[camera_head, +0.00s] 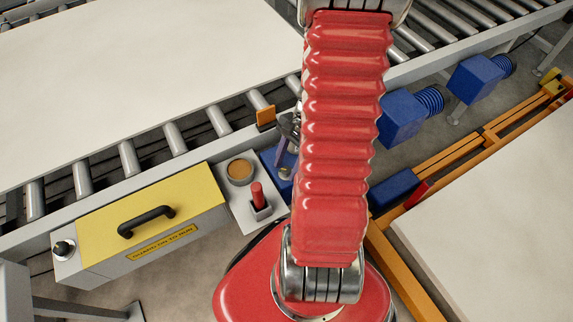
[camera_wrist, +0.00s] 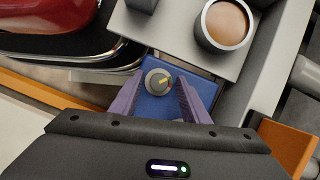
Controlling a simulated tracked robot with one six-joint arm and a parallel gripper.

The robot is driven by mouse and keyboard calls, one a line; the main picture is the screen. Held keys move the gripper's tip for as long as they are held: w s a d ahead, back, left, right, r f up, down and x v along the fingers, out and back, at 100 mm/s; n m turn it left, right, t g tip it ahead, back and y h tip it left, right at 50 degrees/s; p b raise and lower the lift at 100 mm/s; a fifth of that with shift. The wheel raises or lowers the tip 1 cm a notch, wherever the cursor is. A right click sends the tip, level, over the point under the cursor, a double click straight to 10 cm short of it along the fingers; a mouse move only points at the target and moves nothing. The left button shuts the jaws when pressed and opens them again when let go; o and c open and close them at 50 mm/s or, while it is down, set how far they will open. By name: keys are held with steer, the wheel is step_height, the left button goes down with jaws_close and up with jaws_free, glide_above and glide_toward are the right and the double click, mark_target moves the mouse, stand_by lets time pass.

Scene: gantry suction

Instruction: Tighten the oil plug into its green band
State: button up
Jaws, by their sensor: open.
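The oil plug (camera_wrist: 158,82) appears as a grey round cap with a yellow pointer, on a blue housing (camera_wrist: 153,106) in the wrist view. The pointer is turned towards the right of that picture. No green band can be made out around the cap. My gripper (camera_wrist: 161,78) is open, with one purple finger on each side of the plug. Whether the fingers touch it cannot be told. In the head view my gripper (camera_head: 287,146) is small and partly hidden by my red arm, above the blue housing (camera_head: 270,160).
A grey plate beside the housing holds a brown-filled round cup (camera_head: 240,171) and a red-handled switch (camera_head: 258,196). A yellow-topped guard box (camera_head: 150,225) with a black handle stands left. The roller conveyor (camera_head: 174,138) runs behind. An orange bracket (camera_head: 265,116) stands on its rail.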

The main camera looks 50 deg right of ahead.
steer(key=shift+c, duration=0.3)
steer(key=c, duration=1)
steer(key=shift+m+t, duration=0.4)
steer(key=shift+m, duration=0.7)
steer(key=o, duration=1.1)
steer(key=shift+c, duration=0.2)
steer(key=shift+r, duration=0.1)
steer(key=v, duration=1.3)
steer(key=shift+d+r, duration=0.15)
steer(key=shift+r, duration=0.1)
